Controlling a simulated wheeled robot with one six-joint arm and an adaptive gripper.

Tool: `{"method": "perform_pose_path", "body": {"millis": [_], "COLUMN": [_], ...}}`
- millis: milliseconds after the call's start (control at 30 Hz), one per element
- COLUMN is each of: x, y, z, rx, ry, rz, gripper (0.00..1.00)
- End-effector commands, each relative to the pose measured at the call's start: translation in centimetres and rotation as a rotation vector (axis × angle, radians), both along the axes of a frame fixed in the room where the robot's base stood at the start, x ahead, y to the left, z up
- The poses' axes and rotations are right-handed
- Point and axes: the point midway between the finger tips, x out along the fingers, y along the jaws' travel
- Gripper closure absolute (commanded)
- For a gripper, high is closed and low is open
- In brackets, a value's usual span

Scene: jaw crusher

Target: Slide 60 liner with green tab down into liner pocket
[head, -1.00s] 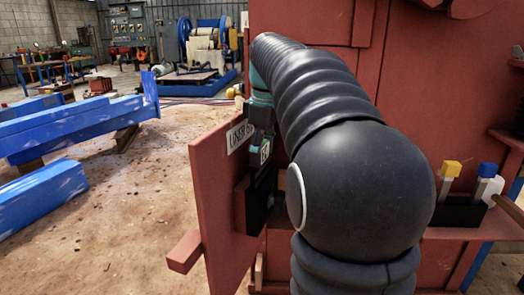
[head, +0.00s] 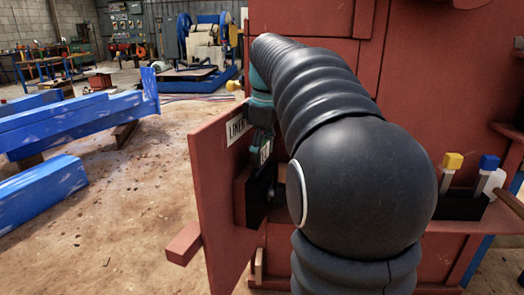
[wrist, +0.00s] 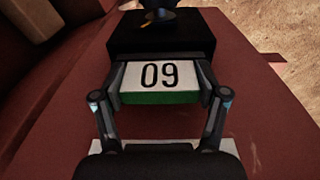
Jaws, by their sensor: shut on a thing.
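The 60 liner shows in the wrist view as a white plate (wrist: 160,76) with dark digits, upside down there, and a green edge (wrist: 160,98). My gripper (wrist: 161,84) is shut on it, one finger at each side. In the head view my gripper (head: 262,115) holds the liner (head: 265,151) at the red panel, and the liner looks tilted. The black liner pocket (head: 243,198) is on that panel below it, and shows in the wrist view (wrist: 160,42) just beyond the liner. How far the liner sits inside the pocket is hidden.
The red panel (head: 212,185) carries a partly covered "LINER" sign (head: 237,127). A red block (head: 184,243) juts from its left edge. A black holder (head: 460,206) with yellow-topped and blue-topped tools is at right. Blue beams (head: 75,125) lie on the floor at left.

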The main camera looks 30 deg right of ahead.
Motion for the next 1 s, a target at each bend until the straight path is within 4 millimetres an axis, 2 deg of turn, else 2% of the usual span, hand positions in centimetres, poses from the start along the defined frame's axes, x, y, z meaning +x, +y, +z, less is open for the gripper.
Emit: {"method": "perform_pose_path", "body": {"millis": [1000], "x": [0.0], "y": [0.0], "z": [-2.1], "rx": [0.000], "ry": [-0.003], "rz": [0.000], "gripper": [0.97]}}
